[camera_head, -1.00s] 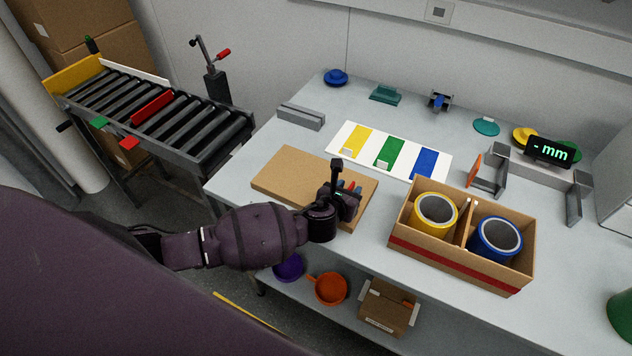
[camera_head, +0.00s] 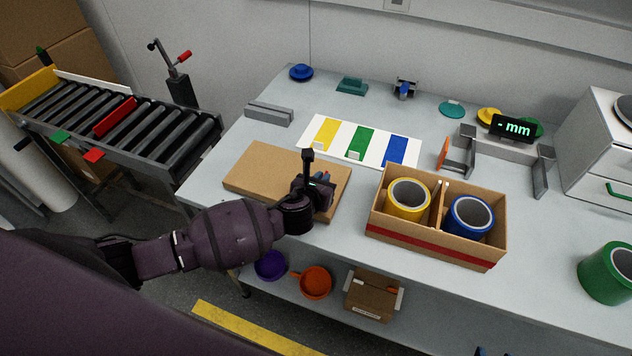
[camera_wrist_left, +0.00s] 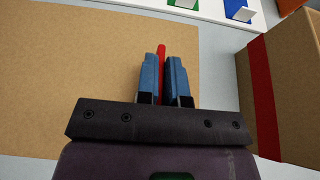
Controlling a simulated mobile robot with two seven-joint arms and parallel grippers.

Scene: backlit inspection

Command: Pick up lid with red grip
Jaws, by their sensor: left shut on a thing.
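The lid (camera_head: 262,168) is a flat tan cardboard panel on the left part of the bench in the head view. It fills much of the left wrist view (camera_wrist_left: 70,70). Its red grip (camera_wrist_left: 161,62) stands between the two blue fingers of my left gripper (camera_wrist_left: 163,75), which is shut on it. In the head view my left gripper (camera_head: 322,180) is over the right part of the lid and hides the grip. I cannot tell whether the lid is raised off the bench. My right gripper is not in view.
An open carton (camera_head: 430,248) with a yellow roll (camera_head: 386,206) and a blue roll (camera_head: 455,231) stands close to the right of the lid. A striped white sheet (camera_head: 312,130) lies behind. A grey block (camera_head: 268,114) sits at the back left. A roller conveyor (camera_head: 150,130) is further left.

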